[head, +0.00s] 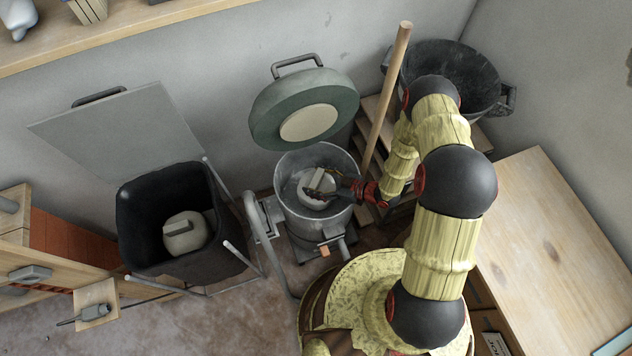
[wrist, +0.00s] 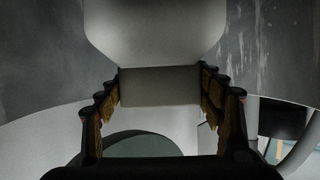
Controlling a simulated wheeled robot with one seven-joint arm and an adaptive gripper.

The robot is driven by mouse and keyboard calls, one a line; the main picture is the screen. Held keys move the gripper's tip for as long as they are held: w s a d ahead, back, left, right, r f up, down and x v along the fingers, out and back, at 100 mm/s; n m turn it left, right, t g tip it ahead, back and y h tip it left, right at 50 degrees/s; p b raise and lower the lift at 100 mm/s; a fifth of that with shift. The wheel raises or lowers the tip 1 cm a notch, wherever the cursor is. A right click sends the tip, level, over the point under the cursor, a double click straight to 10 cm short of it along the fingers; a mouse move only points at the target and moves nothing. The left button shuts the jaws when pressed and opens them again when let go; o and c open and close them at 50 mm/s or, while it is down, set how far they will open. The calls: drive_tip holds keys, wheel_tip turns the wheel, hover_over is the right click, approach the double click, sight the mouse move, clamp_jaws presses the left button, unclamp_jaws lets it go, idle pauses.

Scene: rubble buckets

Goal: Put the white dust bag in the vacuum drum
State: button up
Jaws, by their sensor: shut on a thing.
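The grey metal vacuum drum (head: 312,228) stands open on the floor in the middle of the head view. Its green round lid (head: 262,112) is raised behind it. The white dust bag (head: 317,176) is inside the drum's mouth. My gripper (head: 318,191) reaches in from the right and is shut on the bag. In the wrist view my gripper's fingers (wrist: 161,75) hold the bag's pale block-shaped part (wrist: 160,88), with its wider rounded body (wrist: 155,35) beyond. The drum wall (wrist: 268,45) shows around it. Whether the bag touches the drum's bottom is hidden.
A black bin (head: 205,262) with a pale handled container (head: 184,235) inside stands left, its lid (head: 118,135) raised. A wooden pole (head: 386,95) and a black tub (head: 455,75) stand behind my arm. A wooden worktop (head: 555,235) is at the right.

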drive_tip(key=shift+f, duration=0.25)
drive_tip(key=shift+s+f+b, duration=0.1)
drive_tip(key=shift+f+b, duration=0.3)
drive_tip(key=shift+f, duration=0.05)
